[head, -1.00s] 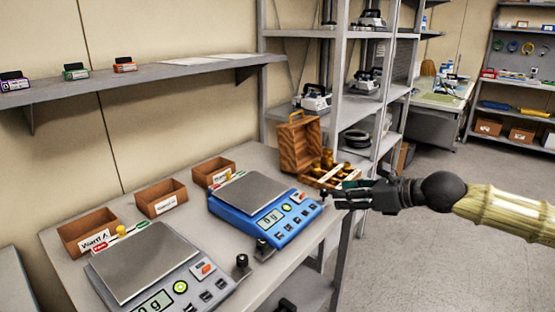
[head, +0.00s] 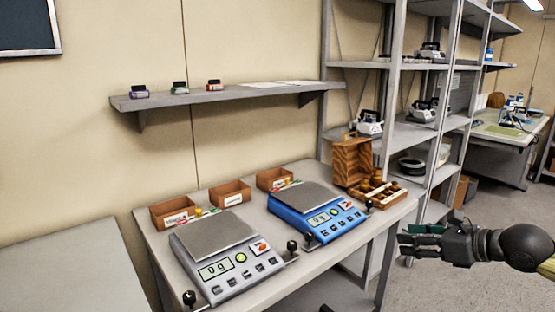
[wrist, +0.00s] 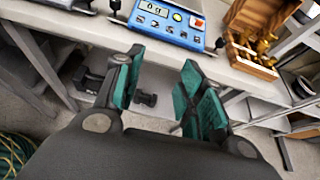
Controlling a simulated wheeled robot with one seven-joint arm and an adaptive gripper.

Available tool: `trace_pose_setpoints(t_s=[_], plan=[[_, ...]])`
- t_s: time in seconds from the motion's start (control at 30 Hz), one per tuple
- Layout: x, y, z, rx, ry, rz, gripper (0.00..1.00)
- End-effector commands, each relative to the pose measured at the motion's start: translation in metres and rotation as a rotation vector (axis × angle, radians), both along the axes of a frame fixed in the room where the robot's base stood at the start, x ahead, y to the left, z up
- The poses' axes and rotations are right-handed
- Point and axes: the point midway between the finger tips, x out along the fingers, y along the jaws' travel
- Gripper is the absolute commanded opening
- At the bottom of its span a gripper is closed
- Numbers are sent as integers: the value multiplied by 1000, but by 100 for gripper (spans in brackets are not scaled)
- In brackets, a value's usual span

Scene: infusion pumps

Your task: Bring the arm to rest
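My gripper (head: 404,241) is at the right of the head view, held out in the air in front of the table's right end. In the wrist view my gripper (wrist: 157,88) shows its teal-padded fingers apart with nothing between them. The table's front edge lies beyond the fingertips there. The fingers touch nothing that I can see. My arm runs out of the head view at the right edge.
The table (head: 290,270) holds a grey scale (head: 222,238), a blue scale (head: 305,197), small brown bins (head: 230,194) and an open wooden weight box (head: 352,160). A metal shelf rack (head: 385,100) stands behind my gripper. Open floor (head: 470,285) lies below it.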

Motion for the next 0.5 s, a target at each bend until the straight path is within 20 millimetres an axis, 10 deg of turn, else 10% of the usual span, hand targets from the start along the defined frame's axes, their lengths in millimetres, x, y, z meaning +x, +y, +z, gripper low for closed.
trace_pose_setpoints(t_s=[0.5], plan=[[-6, 19, -67, -285, 61, 96, 39]])
